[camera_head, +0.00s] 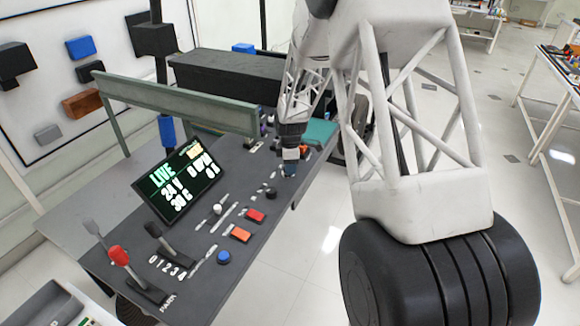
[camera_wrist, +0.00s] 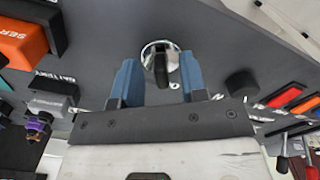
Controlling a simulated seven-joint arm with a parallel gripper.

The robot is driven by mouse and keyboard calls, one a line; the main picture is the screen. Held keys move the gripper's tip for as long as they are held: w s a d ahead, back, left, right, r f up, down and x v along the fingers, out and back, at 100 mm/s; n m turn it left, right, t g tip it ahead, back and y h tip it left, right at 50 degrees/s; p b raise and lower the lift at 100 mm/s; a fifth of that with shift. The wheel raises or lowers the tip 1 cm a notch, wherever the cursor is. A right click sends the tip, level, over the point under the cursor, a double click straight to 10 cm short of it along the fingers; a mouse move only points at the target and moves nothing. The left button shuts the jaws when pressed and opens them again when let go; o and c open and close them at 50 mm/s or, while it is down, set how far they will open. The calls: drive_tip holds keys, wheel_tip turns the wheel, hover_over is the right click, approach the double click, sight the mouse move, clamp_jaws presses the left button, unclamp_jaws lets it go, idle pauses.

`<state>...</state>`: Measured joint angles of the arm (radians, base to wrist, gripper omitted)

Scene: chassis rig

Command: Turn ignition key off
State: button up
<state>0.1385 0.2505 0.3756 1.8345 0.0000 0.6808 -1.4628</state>
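The ignition key (camera_wrist: 160,68) shows in the wrist view as a dark upright grip in a round silver switch (camera_wrist: 172,50) on the dark grey panel. My gripper (camera_wrist: 158,62) has two blue fingers, one on each side of the key. The fingers are apart, with a visible gap to the key on both sides. In the head view my gripper (camera_head: 290,168) points down at the far right part of the console (camera_head: 190,250); the key is hidden there behind it. The lit display (camera_head: 178,180) reads "LIVE" and "24 V".
A black knob (camera_wrist: 242,83) stands right of the key in the wrist view, and an orange block (camera_wrist: 22,42) lies far left. In the head view, a red-knobbed lever (camera_head: 120,257), a blue button (camera_head: 223,257) and red and orange buttons stand nearer. A green rail (camera_head: 175,102) runs behind.

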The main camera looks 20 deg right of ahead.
drive_tip(key=shift+r, duration=3.65)
drive_tip(key=s+a+r+m+t, duration=0.1)
drive_tip(key=s+a+r+m, duration=0.25)
drive_tip(key=s+r, duration=0.55)
drive_tip(key=s+a+r+m, duration=0.35)
drive_tip(key=s+r, duration=0.35)
drive_tip(key=s, duration=0.3)
drive_tip(key=s+a+r+m, duration=0.1)
drive_tip(key=s+m, duration=0.3)
drive_tip(key=s, duration=0.9)
drive_tip(key=s+a+r+m+t, duration=0.1)
drive_tip(key=s+a+r+m, duration=0.1)
drive_tip(key=s, duration=1.1)
drive_tip(key=shift+r+m+t, duration=0.3)
drive_tip(key=shift+r+m, duration=0.25)
drive_tip(key=shift+m, duration=0.65)
